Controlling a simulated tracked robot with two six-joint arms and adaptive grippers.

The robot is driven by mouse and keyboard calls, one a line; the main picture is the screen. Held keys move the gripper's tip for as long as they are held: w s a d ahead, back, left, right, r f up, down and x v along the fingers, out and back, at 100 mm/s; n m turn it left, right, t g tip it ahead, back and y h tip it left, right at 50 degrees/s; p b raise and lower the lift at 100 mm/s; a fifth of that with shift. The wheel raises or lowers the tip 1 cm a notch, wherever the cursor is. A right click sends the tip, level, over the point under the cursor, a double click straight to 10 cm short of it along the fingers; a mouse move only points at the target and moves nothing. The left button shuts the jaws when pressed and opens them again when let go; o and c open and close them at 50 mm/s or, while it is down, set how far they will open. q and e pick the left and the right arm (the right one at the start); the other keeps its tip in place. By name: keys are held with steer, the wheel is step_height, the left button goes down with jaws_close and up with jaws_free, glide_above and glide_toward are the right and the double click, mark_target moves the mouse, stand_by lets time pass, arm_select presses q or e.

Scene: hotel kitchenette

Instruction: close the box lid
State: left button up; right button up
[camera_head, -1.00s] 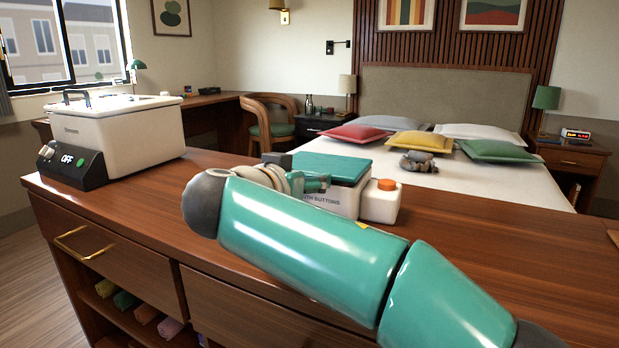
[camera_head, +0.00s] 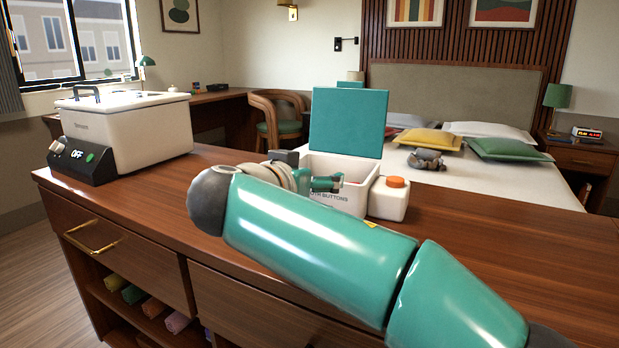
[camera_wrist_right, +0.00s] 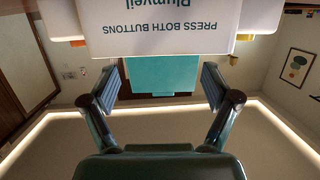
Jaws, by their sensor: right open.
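The white box (camera_head: 337,200) stands on the wooden counter, with its teal lid (camera_head: 348,124) standing upright, open, at its back edge. A white side block with an orange button (camera_head: 395,182) sits at its right. My right gripper (camera_head: 338,183) is at the box's front, partly hidden behind my own arm. In the right wrist view, which looks upside down, the gripper (camera_wrist_right: 160,85) is open and empty; the box front (camera_wrist_right: 160,28) with "PRESS BOTH BUTTONS" and the teal lid (camera_wrist_right: 160,75) show beyond the fingers. Whether the fingers touch the box is unclear. My left gripper is not visible.
A white appliance (camera_head: 125,130) with an "OFF" display stands at the counter's left end. The counter (camera_head: 500,240) is clear to the right of the box. A bed with cushions (camera_head: 510,148) lies behind.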

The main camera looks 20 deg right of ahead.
steer(key=v, duration=1.1)
steer(key=shift+s, duration=0.15)
steer(key=shift+a, duration=0.15)
